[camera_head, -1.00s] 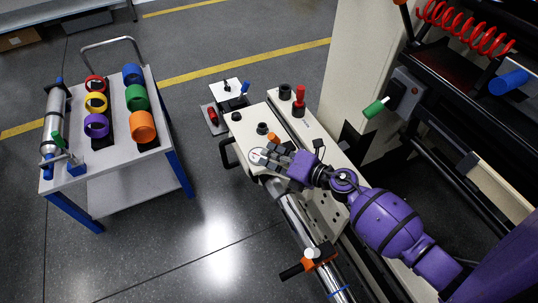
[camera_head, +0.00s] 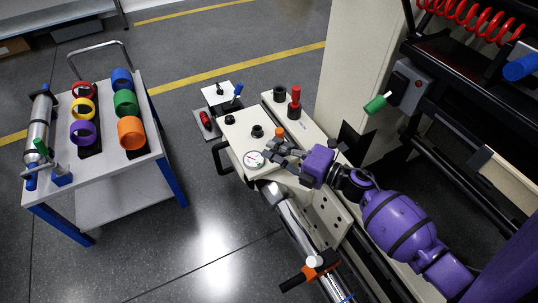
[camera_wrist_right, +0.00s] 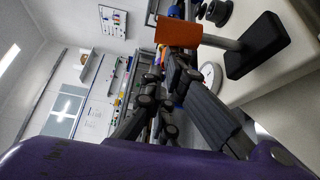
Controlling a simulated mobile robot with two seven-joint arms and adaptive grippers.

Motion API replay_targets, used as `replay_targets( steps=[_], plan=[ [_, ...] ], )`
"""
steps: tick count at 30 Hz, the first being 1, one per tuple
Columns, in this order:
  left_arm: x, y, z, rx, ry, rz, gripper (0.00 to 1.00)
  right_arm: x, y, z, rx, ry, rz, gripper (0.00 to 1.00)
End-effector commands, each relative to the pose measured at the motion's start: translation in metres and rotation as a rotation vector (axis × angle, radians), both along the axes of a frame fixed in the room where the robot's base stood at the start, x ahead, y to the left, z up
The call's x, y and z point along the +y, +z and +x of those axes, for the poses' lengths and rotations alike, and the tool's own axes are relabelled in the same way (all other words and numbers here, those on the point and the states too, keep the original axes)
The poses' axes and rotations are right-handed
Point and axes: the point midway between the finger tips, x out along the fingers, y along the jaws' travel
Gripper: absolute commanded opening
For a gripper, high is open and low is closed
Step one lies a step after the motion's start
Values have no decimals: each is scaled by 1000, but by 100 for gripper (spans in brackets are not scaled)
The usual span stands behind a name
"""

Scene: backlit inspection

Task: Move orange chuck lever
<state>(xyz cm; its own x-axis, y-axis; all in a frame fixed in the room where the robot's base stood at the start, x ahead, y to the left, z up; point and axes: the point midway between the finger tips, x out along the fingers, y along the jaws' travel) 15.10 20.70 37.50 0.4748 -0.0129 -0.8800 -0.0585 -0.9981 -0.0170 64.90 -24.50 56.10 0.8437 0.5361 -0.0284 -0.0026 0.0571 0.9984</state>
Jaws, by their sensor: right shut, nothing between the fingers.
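An orange lever grip (camera_head: 279,132) shows at the near side of the cream machine, next to my right gripper (camera_head: 272,153). In the right wrist view the orange grip (camera_wrist_right: 178,32) sits on a grey rod that runs to a black block. My right gripper (camera_wrist_right: 168,72) is shut and empty, its fingertips just below the grip in that picture. I cannot tell whether they touch it. In the head view the gripper and purple wrist hide most of the rod. My left gripper is not in view.
A round gauge (camera_head: 254,159) and black knobs (camera_head: 257,131) are on the machine top beside the gripper. A steel tube with an orange clamp (camera_head: 315,262) slopes below. A cart (camera_head: 105,178) with coloured rings stands left, with open floor between.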

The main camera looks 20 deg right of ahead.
Motion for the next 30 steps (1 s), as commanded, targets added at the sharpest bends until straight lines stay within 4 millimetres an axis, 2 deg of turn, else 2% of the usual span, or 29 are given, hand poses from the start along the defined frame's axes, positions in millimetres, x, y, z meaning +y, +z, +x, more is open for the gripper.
replay_targets(
  steps=[3,15,22,30],
  plan=[
    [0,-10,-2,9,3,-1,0,-11,0,1,7,-2,114,0],
    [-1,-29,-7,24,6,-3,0,-40,8,2,17,-2,440,0],
    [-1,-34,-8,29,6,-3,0,-49,9,2,20,0,553,0],
    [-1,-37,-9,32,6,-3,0,-54,9,2,21,0,605,0]
  ],
)
